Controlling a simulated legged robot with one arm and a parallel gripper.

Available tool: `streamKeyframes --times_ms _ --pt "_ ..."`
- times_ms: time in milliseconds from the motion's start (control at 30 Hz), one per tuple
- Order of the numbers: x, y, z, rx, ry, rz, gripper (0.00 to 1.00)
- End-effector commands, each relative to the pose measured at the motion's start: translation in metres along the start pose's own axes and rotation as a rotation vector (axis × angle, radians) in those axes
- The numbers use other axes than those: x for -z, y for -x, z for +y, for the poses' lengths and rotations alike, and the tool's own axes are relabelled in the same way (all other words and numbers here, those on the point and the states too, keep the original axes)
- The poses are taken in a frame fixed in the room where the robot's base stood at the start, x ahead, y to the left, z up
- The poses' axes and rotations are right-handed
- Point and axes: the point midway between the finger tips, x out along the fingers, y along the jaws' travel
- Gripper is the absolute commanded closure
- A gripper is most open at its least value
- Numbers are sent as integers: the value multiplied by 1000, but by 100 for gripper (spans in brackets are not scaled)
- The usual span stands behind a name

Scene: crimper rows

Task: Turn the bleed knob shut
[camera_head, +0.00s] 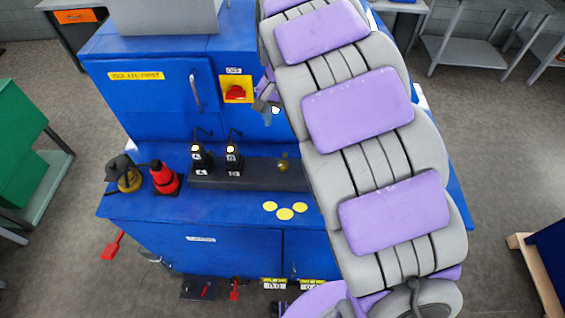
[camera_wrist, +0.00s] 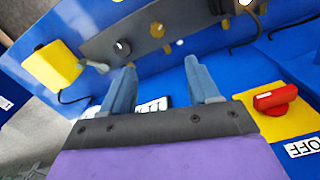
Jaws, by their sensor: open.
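No label naming a bleed knob can be read. A small brass knob (camera_head: 283,163) sits near the right end of the dark block on the blue bench, beside my arm. A red rotary knob (camera_head: 236,92) sits on a yellow plate marked OFF on the cabinet front; it also shows at the right of the wrist view (camera_wrist: 275,98). My gripper (camera_head: 269,100) is partly hidden by my arm, just right of the red knob. In the wrist view my gripper (camera_wrist: 162,75) is open, with nothing between its fingers.
Two black upright fittings (camera_head: 200,158) (camera_head: 233,158) with cables stand on the dark block (camera_head: 215,179). A red and black bottle-like object (camera_head: 164,178) stands left of it. Several yellow discs (camera_head: 285,213) lie at the bench front. The bench top around the discs is clear.

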Motion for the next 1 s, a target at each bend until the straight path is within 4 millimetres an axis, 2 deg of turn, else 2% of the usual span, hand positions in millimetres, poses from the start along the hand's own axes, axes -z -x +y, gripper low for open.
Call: streamKeyframes --times_ms 300,433,833,1000 --pt "1 14 4 5 -11 3 40" --pt "1 15 6 4 -13 3 40" --pt "-2 -1 3 3 0 1 40" --pt "-2 -22 4 -2 1 -3 40"
